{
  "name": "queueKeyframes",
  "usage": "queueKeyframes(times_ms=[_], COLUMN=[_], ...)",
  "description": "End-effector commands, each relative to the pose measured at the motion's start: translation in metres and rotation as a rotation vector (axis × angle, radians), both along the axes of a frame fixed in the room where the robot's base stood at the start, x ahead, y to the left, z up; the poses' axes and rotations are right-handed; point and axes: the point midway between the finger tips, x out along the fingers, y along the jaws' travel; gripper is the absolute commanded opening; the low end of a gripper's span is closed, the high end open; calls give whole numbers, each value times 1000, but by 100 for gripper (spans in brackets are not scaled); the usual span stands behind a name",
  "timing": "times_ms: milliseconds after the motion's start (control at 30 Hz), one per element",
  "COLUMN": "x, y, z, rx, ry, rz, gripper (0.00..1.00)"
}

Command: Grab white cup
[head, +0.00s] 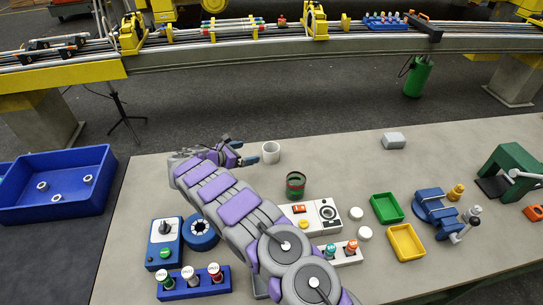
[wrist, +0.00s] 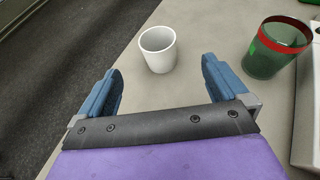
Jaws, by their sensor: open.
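The white cup (head: 271,152) stands upright near the far edge of the grey table in the head view. In the wrist view the white cup (wrist: 158,49) is upright and looks empty, ahead of the fingers and roughly centred between them. My gripper (wrist: 160,85) is open, with one blue finger on each side and nothing between them. In the head view my gripper (head: 250,156) is just left of the cup. I cannot tell there how close the fingers are to it.
A green cup with a red rim (head: 295,185) stands to the right; it also shows in the wrist view (wrist: 278,48). A control box (head: 313,214), a blue button block (head: 193,282) and green (head: 387,208) and yellow (head: 406,243) trays lie nearer. The table's far edge is close behind the cup.

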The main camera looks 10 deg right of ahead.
Motion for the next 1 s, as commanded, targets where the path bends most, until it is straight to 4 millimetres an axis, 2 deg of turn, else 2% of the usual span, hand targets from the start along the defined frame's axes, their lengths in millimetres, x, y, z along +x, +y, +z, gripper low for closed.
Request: queueKeyframes(times_ms=[400,533,767,1000], x=[38,44,51,66], y=[-69,-78,-82,-99], z=[-34,-39,-43,-57], rx=[6,5,2,3], ry=[-1,1,-1,-2], rz=[-3,-2,0,-2], gripper=[100,100,100,100])
